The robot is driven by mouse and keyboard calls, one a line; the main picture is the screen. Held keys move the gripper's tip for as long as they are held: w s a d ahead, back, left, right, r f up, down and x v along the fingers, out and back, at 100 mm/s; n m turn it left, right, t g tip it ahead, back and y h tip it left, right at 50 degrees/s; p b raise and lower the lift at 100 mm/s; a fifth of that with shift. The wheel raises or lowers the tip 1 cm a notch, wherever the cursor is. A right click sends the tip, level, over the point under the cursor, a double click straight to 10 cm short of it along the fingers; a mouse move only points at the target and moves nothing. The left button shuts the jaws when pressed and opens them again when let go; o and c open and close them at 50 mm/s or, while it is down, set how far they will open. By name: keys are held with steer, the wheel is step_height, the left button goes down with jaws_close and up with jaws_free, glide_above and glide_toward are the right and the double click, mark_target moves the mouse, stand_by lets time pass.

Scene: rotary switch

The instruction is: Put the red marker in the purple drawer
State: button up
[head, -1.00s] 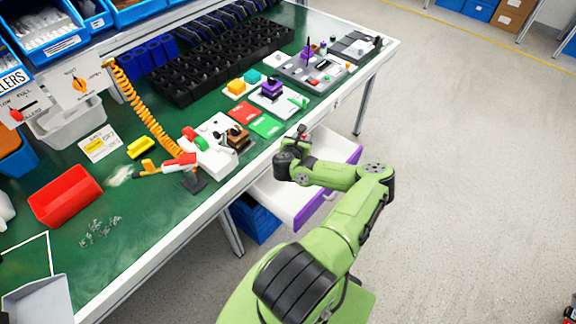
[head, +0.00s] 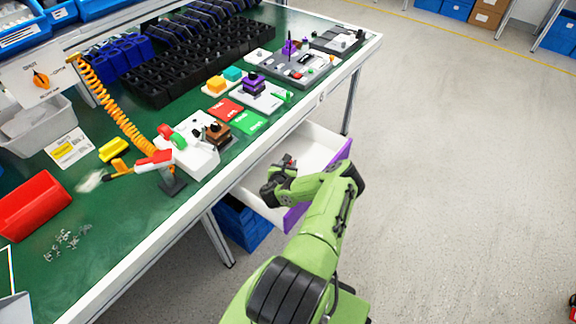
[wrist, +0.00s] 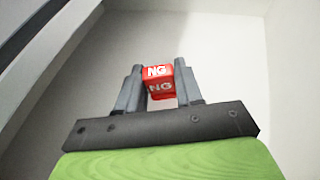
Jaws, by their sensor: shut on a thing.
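The purple drawer (head: 297,217) is pulled out from under the bench, with a white inside and a purple front. My gripper (wrist: 157,85) is shut on the red marker (wrist: 158,84), a small red block lettered NG, held between its two grey fingers. In the wrist view the drawer's white floor and walls (wrist: 225,55) fill the space around and beyond the marker. In the head view my gripper (head: 288,162) is over the drawer's opening. I cannot tell whether the marker touches the drawer floor.
The green bench top (head: 135,220) lies left of the drawer, with a red card (head: 225,110), a green card (head: 249,122) and a white switch box (head: 195,155) near its edge. A blue crate (head: 243,230) is below the drawer. The floor at right is clear.

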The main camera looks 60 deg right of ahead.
steer(key=shift+f+b, duration=0.35)
steer(key=shift+f, duration=0.25)
steer(key=o, duration=1)
steer(key=shift+s+a+f, duration=0.1)
steer(key=shift+s+f, duration=0.05)
steer(key=shift+r, duration=0.2)
steer(key=p+v, duration=0.1)
steer(key=v, duration=0.3)
steer(key=r+p+v, duration=0.1)
steer(key=v, duration=0.2)
steer(key=shift+a+r, duration=0.1)
steer(key=shift+a, duration=0.05)
steer(key=shift+p, duration=0.3)
